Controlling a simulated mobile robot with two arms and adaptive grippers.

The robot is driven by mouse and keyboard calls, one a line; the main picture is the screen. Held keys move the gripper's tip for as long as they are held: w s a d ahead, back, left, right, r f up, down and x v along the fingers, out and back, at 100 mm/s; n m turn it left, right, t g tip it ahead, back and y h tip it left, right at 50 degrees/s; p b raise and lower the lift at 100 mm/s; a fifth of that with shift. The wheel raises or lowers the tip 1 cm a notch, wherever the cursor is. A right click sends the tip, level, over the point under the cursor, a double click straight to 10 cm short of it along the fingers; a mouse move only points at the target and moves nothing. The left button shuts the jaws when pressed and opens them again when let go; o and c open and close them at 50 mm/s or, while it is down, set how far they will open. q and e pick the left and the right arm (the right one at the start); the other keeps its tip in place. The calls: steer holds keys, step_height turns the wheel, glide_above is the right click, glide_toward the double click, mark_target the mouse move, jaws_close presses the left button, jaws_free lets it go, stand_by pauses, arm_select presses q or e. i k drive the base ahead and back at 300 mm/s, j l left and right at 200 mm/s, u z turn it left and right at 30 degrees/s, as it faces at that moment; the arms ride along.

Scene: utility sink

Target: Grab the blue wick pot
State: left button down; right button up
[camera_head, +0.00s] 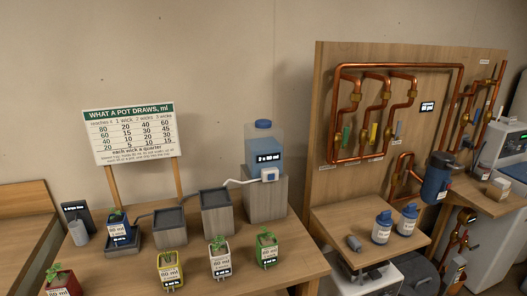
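The blue wick pot (119,232) stands upright at the left of the wooden table, with a small green plant on top. It sits on or in a dark square tray (124,245). A white label shows on its front, too small to read fully. Neither my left gripper nor my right gripper is in view, and nothing touches the pot.
Yellow (170,270), white (220,262) and green (266,248) pots stand along the front, a red pot (62,282) at front left. A grey cup (78,233) is left of the blue pot.

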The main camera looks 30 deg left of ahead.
mark_target(119, 227)
steer(key=u, duration=2.1)
